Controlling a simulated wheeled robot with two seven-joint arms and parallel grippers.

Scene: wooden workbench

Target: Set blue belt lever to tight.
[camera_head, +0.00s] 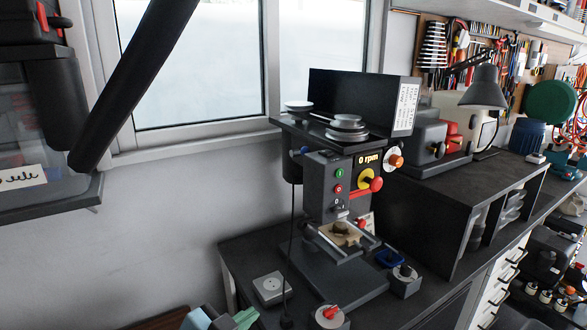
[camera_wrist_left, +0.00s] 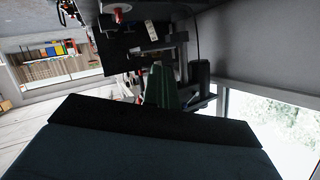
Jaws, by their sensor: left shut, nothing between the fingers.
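The drill press (camera_head: 325,180) stands on the dark workbench, its black belt cover (camera_head: 362,98) raised above grey stepped pulleys (camera_head: 347,124). A small blue part (camera_head: 304,150), which looks like the blue belt lever, sits at the left of the head just under the pulley deck. Its exact setting is too small to read. My left gripper (camera_head: 245,318) shows only in part at the bottom edge of the head view, below and left of the press and apart from it. Its green fingers (camera_wrist_left: 162,88) are shut and empty in the left wrist view. My right gripper is not in view.
The display (camera_head: 368,160) reads 0 rpm. An orange knob (camera_head: 396,161) and red knob (camera_head: 376,184) stick out at the right. A grey switch box (camera_head: 269,288) and a red-knobbed box (camera_head: 329,317) stand on the bench. A window (camera_head: 190,65) is behind; wall space left of the press is clear.

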